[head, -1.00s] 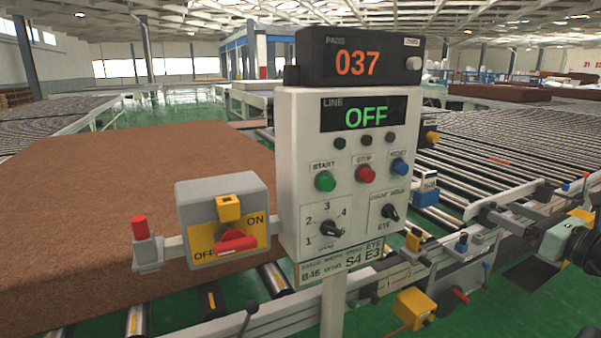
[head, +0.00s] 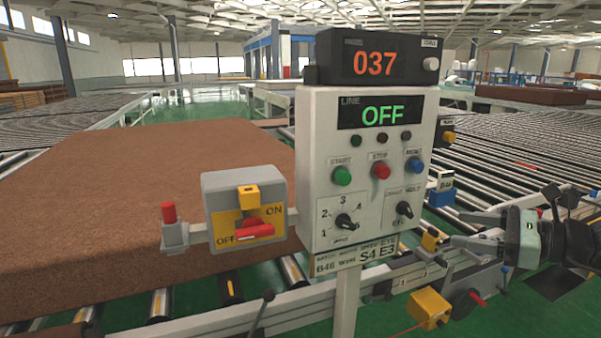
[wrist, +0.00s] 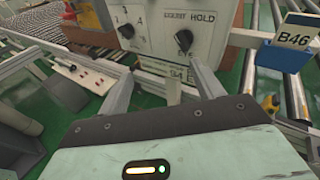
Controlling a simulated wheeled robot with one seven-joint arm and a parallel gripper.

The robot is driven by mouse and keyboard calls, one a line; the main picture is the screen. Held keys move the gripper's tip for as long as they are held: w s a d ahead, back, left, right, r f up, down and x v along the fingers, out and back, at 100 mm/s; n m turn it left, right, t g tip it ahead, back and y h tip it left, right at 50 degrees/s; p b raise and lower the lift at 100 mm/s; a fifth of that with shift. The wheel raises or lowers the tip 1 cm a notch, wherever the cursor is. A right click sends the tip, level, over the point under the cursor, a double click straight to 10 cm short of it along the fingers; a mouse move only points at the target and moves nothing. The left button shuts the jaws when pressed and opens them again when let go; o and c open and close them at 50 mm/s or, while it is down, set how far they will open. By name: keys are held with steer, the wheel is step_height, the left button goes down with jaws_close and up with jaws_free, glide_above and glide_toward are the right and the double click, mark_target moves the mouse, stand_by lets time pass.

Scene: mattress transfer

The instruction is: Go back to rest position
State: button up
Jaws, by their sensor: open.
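My gripper (head: 462,230) is at the right of the head view, to the right of the control panel (head: 318,225). In the wrist view its two fingers (wrist: 160,78) are spread with nothing between them. They point toward the panel's lower part, where a black knob (wrist: 184,40) marked EYE and HOLD shows. The gripper looks apart from the panel. The panel reads OFF in green, and the counter box (head: 340,68) above it reads 037.
A red-handled ON/OFF switch box (head: 222,190) and a red button (head: 168,212) stand left of the panel. A large brown mattress (head: 120,190) lies on rollers behind. A yellow box (head: 428,308) sits on the rail below my gripper. A B46 tag (wrist: 296,32) stands at the right.

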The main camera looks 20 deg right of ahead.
steer(key=s+a+f+n+g+y, duration=0.25)
steer(key=a+n+g, duration=0.65)
steer(key=a, duration=0.6)
steer(key=s+a+f+n+g+h, duration=0.1)
steer(key=s+a+n+h, duration=0.4)
steer(key=n, duration=0.8)
steer(key=s+a+f+n+g+h, duration=0.1)
steer(key=s+a+n+g+h, duration=0.2)
steer(key=n, duration=1)
steer(key=s+a+h, duration=0.3)
steer(key=s+a, duration=0.2)
steer(key=a, duration=0.2)
steer(key=shift+a+f, duration=0.2)
steer(key=shift+a, duration=0.05)
